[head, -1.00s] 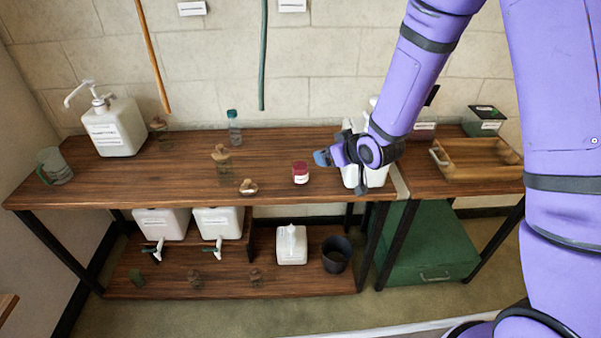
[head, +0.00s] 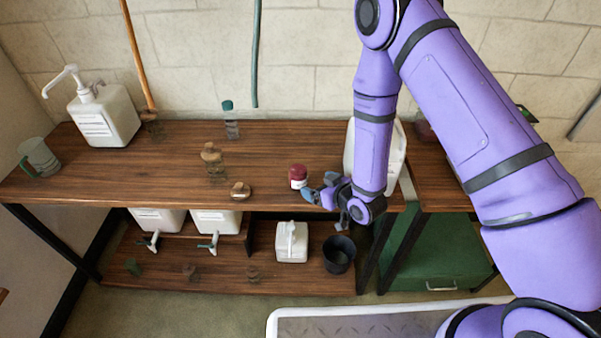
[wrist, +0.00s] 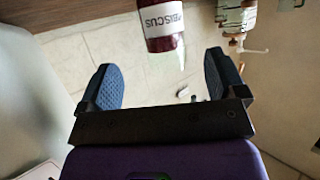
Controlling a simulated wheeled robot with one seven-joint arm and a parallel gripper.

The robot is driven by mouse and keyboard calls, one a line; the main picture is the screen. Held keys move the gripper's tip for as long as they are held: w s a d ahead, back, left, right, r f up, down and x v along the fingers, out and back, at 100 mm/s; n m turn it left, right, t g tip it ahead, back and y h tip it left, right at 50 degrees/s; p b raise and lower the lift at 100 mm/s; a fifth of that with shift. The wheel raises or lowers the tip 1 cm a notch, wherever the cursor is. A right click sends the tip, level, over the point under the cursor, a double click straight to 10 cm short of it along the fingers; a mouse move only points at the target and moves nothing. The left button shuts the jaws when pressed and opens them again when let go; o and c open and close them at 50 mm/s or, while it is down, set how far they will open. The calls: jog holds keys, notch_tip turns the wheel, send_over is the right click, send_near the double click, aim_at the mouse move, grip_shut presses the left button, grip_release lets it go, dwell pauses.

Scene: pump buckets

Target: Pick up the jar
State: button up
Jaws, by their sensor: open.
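The jar (head: 298,177) is small and dark red with a white label, and it stands upright on the wooden table's upper top. My gripper (head: 319,188) is open, low over the table just to the right of the jar. In the wrist view my gripper (wrist: 159,62) has its two blue pads spread wide, with the jar ahead of the gap between them. Nothing is between the pads.
A white container (head: 395,150) stands behind my forearm, partly hidden. Left of the jar are a flat cork-coloured stopper (head: 240,190) and a clear cork-topped bottle (head: 213,160). A teal-capped bottle (head: 230,122) stands at the back. The lower shelf holds a black bucket (head: 339,254).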

aim_at(304, 179)
jog(key=x, duration=0.9)
jog(key=shift+w+a+f, duration=0.1)
jog(key=shift+f, duration=0.05)
jog(key=c, duration=1.2)
